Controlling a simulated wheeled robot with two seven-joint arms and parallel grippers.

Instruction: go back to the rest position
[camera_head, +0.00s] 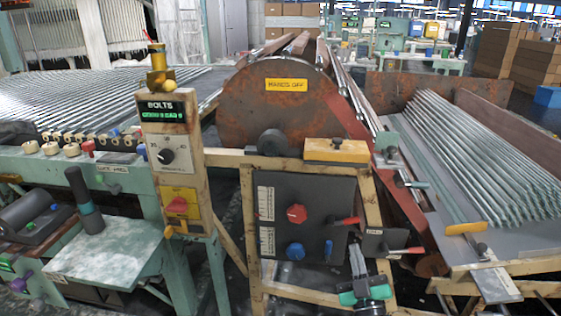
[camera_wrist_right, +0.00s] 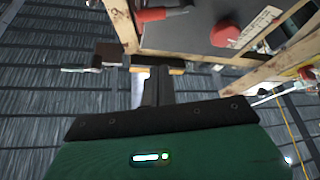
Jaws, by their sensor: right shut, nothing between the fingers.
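My left gripper is not in the head view.
The panel carries a red knob (camera_head: 297,213) and a blue knob (camera_head: 295,251). Glass tubes (camera_head: 480,150) lie in the rack at right. A green machine table (camera_head: 105,250) stands at left.

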